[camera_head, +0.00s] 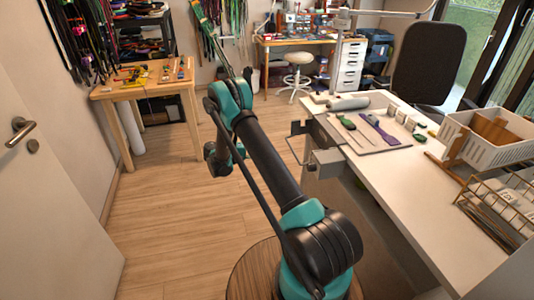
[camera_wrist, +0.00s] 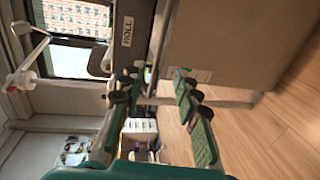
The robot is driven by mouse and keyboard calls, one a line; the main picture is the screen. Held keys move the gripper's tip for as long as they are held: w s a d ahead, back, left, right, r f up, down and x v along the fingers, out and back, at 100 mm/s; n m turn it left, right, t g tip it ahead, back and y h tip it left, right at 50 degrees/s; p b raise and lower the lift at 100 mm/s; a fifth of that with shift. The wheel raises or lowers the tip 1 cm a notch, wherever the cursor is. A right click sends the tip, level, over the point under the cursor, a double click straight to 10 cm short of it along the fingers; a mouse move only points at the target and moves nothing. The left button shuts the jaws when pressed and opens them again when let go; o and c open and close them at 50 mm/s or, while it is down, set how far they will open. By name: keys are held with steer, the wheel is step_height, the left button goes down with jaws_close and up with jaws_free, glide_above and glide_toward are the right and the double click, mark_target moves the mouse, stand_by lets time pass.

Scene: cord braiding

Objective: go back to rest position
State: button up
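My gripper (camera_wrist: 158,100) shows in the wrist view with its two green-padded fingers spread apart. Nothing is between the fingers; wooden floor and furniture show through the gap. In the head view my teal and black arm rises from the lower middle and reaches up and away, left of the white worktable (camera_head: 431,204). I cannot clearly make out the gripper's fingers there.
The worktable holds a mat (camera_head: 357,143) with cords, a white basket (camera_head: 488,135) and a wire rack (camera_head: 497,203). A clamp-like fixture (camera_head: 325,160) juts from its left edge near my arm. A wooden side table (camera_head: 147,86) stands back left. Floor (camera_head: 165,225) between is clear.

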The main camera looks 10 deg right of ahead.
steer(key=s+d+r+n+t+y, duration=0.1)
steer(key=s+d+r+y, duration=0.25)
steer(key=s+r, duration=0.25)
steer(key=s+d+r+y, duration=0.2)
steer(key=s+r+y, duration=0.2)
steer(key=s+r, duration=0.25)
steer(key=s+a+t+y, duration=0.1)
steer(key=s+a+y, duration=0.2)
steer(key=s, duration=0.9)
steer(key=s+a+m+t+y, duration=0.1)
steer(key=s+a+y, duration=0.3)
steer(key=s, duration=0.8)
steer(key=shift+a+t+y, duration=0.25)
steer(key=shift+t+y, duration=0.05)
steer(key=shift+y, duration=0.35)
steer(key=shift+o, duration=0.2)
